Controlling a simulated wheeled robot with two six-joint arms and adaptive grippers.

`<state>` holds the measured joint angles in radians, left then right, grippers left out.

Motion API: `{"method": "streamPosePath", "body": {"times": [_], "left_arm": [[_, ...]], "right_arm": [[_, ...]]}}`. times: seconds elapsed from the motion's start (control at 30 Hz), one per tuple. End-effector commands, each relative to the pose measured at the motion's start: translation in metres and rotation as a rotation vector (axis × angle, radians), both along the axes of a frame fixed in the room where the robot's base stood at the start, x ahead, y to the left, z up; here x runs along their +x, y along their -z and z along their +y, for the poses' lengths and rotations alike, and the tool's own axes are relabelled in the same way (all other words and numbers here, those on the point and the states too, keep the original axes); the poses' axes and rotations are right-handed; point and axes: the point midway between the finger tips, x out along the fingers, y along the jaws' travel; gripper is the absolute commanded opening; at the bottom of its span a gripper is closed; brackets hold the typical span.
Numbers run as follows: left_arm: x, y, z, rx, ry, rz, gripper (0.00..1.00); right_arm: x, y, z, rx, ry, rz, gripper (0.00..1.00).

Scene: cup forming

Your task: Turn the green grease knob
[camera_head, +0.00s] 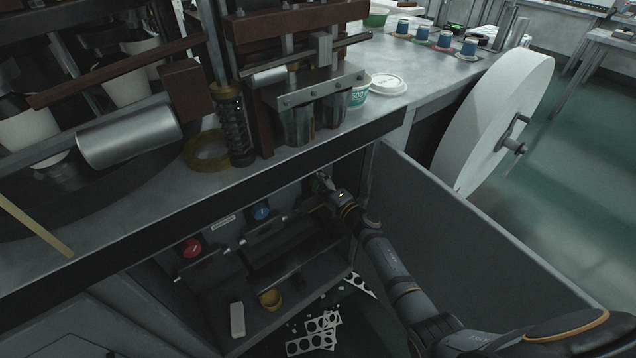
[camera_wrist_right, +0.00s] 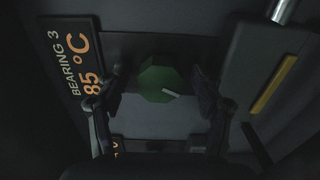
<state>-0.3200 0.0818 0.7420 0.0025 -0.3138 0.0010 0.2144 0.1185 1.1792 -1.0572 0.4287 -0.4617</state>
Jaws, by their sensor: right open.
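The green knob (camera_wrist_right: 160,80) shows in the right wrist view as a dark green, many-sided knob with a pale pointer mark toward its lower right. My right gripper (camera_wrist_right: 158,92) is open, with one finger on each side of the knob and a visible gap on both sides. In the head view my right gripper (camera_head: 322,184) reaches into the open cabinet under the machine table, at the right end of the knob row. The green knob is hard to make out there. My left gripper is not in view.
A red knob (camera_head: 191,248) and a blue knob (camera_head: 262,211) sit left of my gripper in the cabinet. An open door panel (camera_head: 470,250) stands right of my arm. A label reading "BEARING 3 85 °C" (camera_wrist_right: 78,65) is beside the green knob. Punched scraps (camera_head: 318,335) lie below.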

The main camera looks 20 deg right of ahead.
Motion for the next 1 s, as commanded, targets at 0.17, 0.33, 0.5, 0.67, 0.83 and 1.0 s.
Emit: {"method": "streamPosePath", "body": {"times": [0.17, 0.33, 0.5, 0.67, 0.83, 1.0], "left_arm": [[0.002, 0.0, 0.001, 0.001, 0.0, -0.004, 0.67], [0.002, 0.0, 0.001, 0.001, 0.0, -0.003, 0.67], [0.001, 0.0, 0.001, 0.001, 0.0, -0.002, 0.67], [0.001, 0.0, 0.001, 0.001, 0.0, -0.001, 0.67], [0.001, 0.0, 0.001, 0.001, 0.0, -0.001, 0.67], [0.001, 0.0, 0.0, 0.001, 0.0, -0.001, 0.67]], "right_arm": [[-0.002, 0.001, -0.001, -0.001, 0.0, 0.001, 0.67], [-0.028, 0.002, -0.01, -0.003, -0.001, 0.001, 0.67], [-0.069, 0.002, -0.025, -0.004, -0.001, 0.003, 0.67], [-0.098, 0.001, -0.035, -0.003, -0.001, 0.001, 0.67], [-0.112, 0.0, -0.04, -0.001, 0.0, 0.001, 0.67], [-0.113, 0.0, -0.041, 0.0, 0.0, -0.001, 0.67]]}}
